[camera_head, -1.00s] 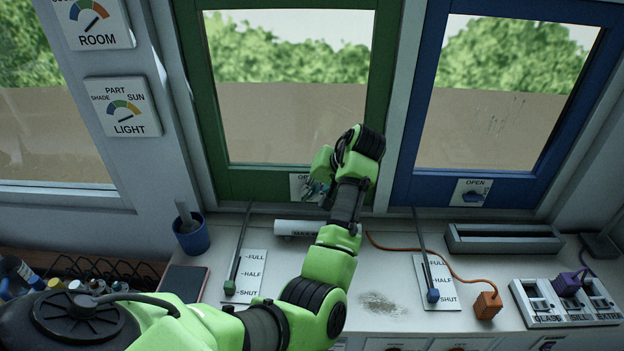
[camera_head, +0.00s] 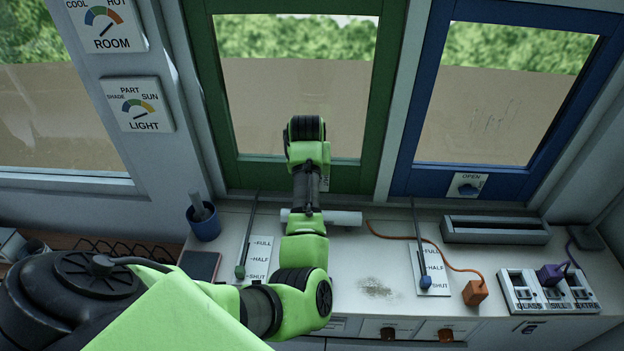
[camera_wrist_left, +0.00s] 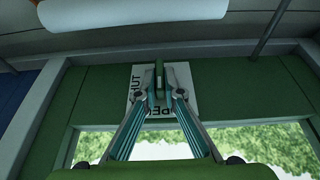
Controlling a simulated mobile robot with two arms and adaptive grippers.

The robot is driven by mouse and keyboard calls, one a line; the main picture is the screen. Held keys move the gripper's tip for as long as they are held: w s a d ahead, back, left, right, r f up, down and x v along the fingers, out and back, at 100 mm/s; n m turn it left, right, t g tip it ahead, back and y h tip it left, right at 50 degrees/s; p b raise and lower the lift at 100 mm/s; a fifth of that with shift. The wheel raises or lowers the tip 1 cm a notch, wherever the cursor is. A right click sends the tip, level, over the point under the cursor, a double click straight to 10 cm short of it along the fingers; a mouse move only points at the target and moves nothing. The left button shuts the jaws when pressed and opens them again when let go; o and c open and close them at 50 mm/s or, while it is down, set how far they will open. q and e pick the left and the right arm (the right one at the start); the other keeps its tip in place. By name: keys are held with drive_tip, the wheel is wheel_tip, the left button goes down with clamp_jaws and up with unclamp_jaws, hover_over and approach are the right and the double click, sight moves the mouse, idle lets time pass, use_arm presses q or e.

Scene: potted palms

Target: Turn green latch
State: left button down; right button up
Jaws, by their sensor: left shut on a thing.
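In the left wrist view the green latch (camera_wrist_left: 159,72) is a small upright bar on a white plate (camera_wrist_left: 133,78) lettered SHUT and OPEN, partly covered. The plate sits on the green window frame (camera_wrist_left: 95,100). My left gripper (camera_wrist_left: 160,93) is shut on the latch, one fingertip on each side. In the head view the green frame (camera_head: 228,150) stands at the centre, and my left arm hides the latch and the gripper; only a sliver of the plate (camera_head: 325,180) shows. My right gripper is not in view.
A white roller (camera_head: 345,218) lies on the sill below my wrist. A blue cup (camera_head: 205,228) and two lever rods with scale plates (camera_head: 436,262) stand nearby. The blue window's latch (camera_head: 467,187) is to the right. An orange plug (camera_head: 475,292) trails a cable.

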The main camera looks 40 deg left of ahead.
use_arm(q)
drive_tip(key=shift+s+f, duration=0.15)
drive_tip(key=shift+f, duration=0.1)
drive_tip(key=c, duration=2.2)
unclamp_jaws()
drive_tip(key=shift+o, duration=0.2)
drive_tip(key=shift+r, duration=0.1)
drive_tip(key=shift+r, duration=0.45)
drive_tip(key=v, duration=1.1)
